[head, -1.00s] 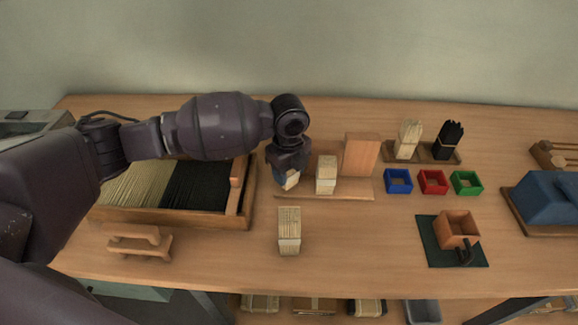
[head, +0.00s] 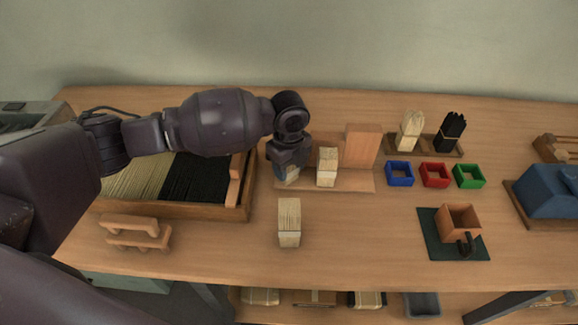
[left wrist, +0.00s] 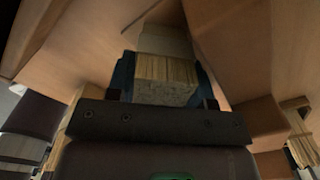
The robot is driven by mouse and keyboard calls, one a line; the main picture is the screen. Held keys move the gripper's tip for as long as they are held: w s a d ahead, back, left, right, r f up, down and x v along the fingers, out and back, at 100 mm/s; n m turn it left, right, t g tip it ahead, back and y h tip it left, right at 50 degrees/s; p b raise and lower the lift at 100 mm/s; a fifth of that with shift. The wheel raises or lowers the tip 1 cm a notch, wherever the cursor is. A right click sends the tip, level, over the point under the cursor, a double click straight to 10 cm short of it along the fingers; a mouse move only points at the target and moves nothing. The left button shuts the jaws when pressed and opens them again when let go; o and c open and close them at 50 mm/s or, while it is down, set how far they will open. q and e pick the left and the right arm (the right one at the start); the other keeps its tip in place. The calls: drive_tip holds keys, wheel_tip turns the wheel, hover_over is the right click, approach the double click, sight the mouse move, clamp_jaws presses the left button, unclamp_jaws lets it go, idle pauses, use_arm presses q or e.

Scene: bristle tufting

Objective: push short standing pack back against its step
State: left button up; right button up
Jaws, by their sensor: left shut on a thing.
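My left gripper (head: 288,172) is shut on a short bristle pack (head: 292,177) at the left part of the wooden stepped stand (head: 345,187). The left wrist view shows this pack (left wrist: 166,72) between the two dark blue fingers, its bristle end toward the camera. The gripper hides most of the pack and the step behind it in the head view, so I cannot tell whether they touch. My right gripper is not in view.
A tray of pale and black bristles (head: 247,205) is at left, near a wooden handled piece (head: 137,233). Blue (head: 400,174), red (head: 435,175) and green (head: 469,176) boxes sit at right.

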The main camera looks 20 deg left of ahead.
use_arm(q)
drive_tip(key=shift+w, duration=0.25)
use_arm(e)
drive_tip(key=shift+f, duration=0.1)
use_arm(q)
drive_tip(key=o, duration=1)
drive_tip(key=shift+a+r, duration=0.1)
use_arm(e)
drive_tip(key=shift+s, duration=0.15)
use_arm(q)
drive_tip(key=shift+w, duration=0.1)
drive_tip(key=shift+r, duration=0.15)
wheel_tip(320, 180, up, 9)
drive_tip(key=shift+f+p, duration=0.1)
drive_tip(key=shift+p, duration=0.8)
drive_tip(key=shift+s+r, duration=0.3)
drive_tip(key=shift+r, duration=0.45)
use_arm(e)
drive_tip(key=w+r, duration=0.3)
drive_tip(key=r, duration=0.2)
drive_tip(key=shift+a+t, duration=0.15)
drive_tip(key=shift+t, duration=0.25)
use_arm(q)
drive_tip(key=shift+f, duration=0.1)
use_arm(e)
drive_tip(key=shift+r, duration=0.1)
